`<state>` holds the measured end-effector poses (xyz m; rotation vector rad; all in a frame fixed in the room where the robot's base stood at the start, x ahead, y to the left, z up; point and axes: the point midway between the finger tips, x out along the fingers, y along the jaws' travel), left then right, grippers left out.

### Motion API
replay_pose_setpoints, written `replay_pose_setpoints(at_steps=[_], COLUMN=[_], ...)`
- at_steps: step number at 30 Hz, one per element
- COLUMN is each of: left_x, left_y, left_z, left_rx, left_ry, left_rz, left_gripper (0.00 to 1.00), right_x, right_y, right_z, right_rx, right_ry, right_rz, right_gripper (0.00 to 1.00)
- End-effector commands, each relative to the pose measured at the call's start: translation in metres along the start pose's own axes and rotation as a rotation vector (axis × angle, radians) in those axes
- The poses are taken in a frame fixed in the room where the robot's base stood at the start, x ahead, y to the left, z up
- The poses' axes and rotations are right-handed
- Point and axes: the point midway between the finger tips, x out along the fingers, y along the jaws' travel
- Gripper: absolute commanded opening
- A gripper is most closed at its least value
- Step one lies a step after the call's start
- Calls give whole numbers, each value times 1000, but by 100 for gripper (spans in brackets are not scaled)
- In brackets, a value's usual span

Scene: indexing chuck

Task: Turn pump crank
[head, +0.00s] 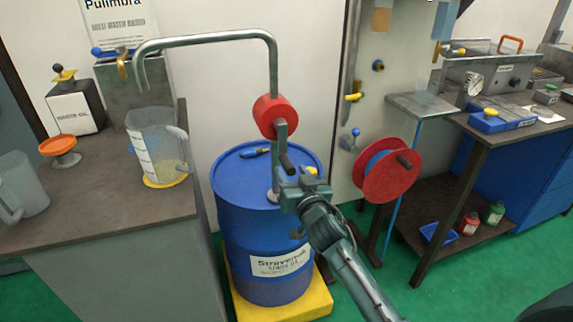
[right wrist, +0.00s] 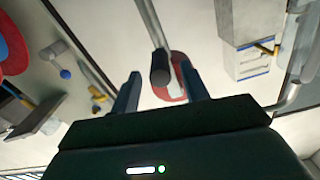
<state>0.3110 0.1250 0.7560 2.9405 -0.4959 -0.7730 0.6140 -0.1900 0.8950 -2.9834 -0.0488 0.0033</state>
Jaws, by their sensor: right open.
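The pump has a round red body (head: 276,116) and a bent grey spout pipe (head: 205,40), and stands on a blue drum (head: 232,215). Its crank arm hangs down from the red body and ends in a dark grip (head: 287,162). My right gripper (head: 290,178) is at the crank's lower end, open. In the right wrist view, the dark crank grip (right wrist: 160,68) lies between the two spread fingers (right wrist: 160,90), near their tips, with gaps on both sides. The pump's red body (right wrist: 173,85) shows behind it. My left gripper is not in view.
A clear jug (head: 155,150) stands on the left bench (head: 110,205) near the spout. A red reel (head: 390,170) is right of the drum. A workbench (head: 520,128) is at the right. The drum stands on a yellow base (head: 300,308). Green floor lies between.

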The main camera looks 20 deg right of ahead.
Motion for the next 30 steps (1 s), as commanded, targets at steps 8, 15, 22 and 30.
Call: replay_pose_setpoints(at_steps=[8,15,22,30], left_x=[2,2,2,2], left_y=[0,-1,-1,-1], left_z=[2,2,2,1], left_rx=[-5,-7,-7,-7], left_ry=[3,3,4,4], left_rz=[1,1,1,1], left_gripper=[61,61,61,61], right_x=[39,46,46,46], right_y=[0,-1,0,0], right_z=[1,1,1,1], right_rx=[0,2,1,1], right_ry=[0,-1,-1,-1], right_rz=[-1,-1,-1,-1], right_gripper=[45,45,41,19])
